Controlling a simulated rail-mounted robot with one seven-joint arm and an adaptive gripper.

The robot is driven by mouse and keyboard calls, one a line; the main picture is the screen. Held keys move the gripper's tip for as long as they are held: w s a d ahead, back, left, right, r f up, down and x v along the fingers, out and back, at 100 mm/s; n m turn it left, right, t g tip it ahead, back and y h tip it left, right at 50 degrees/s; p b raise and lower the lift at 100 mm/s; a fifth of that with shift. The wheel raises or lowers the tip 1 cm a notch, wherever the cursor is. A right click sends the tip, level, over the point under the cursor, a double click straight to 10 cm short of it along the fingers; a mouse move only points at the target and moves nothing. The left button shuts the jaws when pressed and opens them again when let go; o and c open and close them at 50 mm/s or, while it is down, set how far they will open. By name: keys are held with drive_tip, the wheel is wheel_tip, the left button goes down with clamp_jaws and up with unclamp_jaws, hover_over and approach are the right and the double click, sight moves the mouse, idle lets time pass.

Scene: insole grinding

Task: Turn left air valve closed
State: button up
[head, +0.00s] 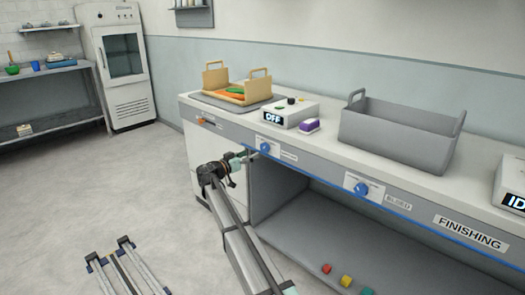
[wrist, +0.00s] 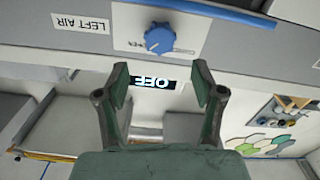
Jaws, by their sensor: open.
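The left air valve is a blue knob (wrist: 160,38) on a white plate, on the bench's grey front panel. A LEFT AIR label (wrist: 80,22) sits beside it, upside down in the wrist view. In the head view the knob (head: 266,146) is just right of my gripper (head: 248,157). In the wrist view my gripper (wrist: 160,80) is open and empty, its two fingers apart. The knob appears beyond the fingertips, roughly centred between them, and nothing shows it being touched. Its pointer position is too small to tell.
A second blue knob (head: 361,189) is farther right on the panel. On the bench stand a tan crate (head: 250,90), a control box reading OFF (head: 290,112), a purple block (head: 309,126) and a grey bin (head: 395,137). An open shelf lies below.

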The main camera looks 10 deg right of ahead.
sight(263, 148)
drive_tip(key=x, duration=0.8)
drive_tip(key=shift+w+d, duration=0.25)
drive_tip(key=shift+d, duration=0.1)
drive_tip(key=c, duration=1.1)
